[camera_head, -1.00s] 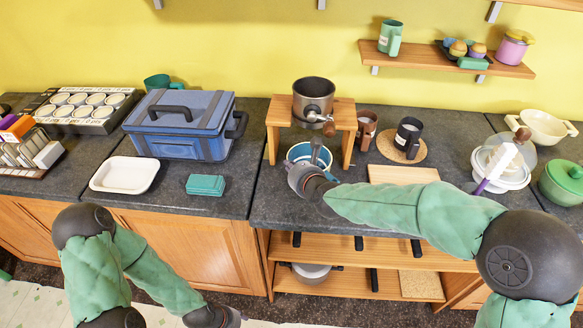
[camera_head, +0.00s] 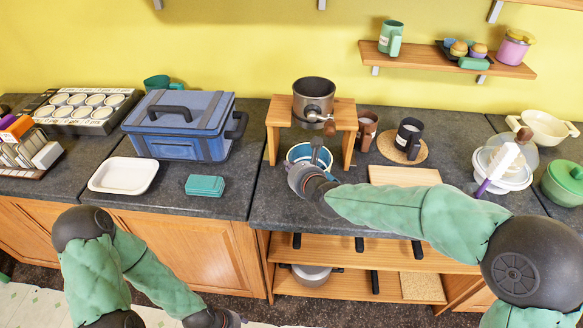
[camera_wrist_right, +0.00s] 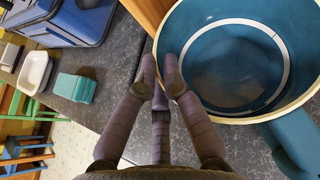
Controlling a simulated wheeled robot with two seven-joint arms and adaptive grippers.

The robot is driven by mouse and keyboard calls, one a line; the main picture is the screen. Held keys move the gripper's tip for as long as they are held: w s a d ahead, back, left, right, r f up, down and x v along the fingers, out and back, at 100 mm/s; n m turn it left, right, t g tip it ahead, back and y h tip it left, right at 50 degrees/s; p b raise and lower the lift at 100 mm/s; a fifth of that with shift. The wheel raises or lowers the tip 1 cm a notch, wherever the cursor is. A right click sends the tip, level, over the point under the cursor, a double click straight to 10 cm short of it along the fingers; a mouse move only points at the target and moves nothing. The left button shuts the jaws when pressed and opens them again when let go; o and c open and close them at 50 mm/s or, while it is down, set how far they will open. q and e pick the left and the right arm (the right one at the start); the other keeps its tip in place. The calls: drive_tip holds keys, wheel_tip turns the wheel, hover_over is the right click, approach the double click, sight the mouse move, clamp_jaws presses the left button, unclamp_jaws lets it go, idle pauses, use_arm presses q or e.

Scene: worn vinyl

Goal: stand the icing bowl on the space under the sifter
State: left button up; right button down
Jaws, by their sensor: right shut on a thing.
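The icing bowl (camera_head: 296,152) is blue with a pale rim. It stands upright at the front of the wooden stand, between the stand's legs, roughly below the sifter. The sifter (camera_head: 313,88) is a metal pot with a crank, set in the stand's top. My right gripper (camera_head: 314,150) is shut on the bowl's near rim. In the right wrist view the bowl (camera_wrist_right: 225,70) shows an empty-looking blue inside and a blue handle, with the fingers (camera_wrist_right: 160,72) at its left rim. Its underside is hidden. My left gripper (camera_head: 225,318) is low by the floor, its fingers unclear.
The stand (camera_head: 343,113) has a leg on each side of the bowl. Brown (camera_head: 367,130) and black (camera_head: 408,135) mugs stand to its right, beside a wooden board (camera_head: 403,174).

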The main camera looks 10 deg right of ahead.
drive_tip(key=shift+f+b, duration=0.5)
drive_tip(key=shift+b, duration=0.4)
idle(1.3)
drive_tip(key=c, duration=1.3)
unclamp_jaws()
drive_tip(key=shift+f, duration=0.1)
drive_tip(key=shift+s+f, duration=0.1)
drive_tip(key=shift+f, duration=0.1)
drive_tip(key=shift+r, duration=0.15)
drive_tip(key=shift+s+d+r, duration=0.15)
drive_tip(key=shift+s+r, duration=0.2)
drive_tip(key=shift+s, duration=0.25)
drive_tip(key=p+v, duration=0.1)
drive_tip(key=v, duration=0.5)
drive_tip(key=shift+s, duration=0.2)
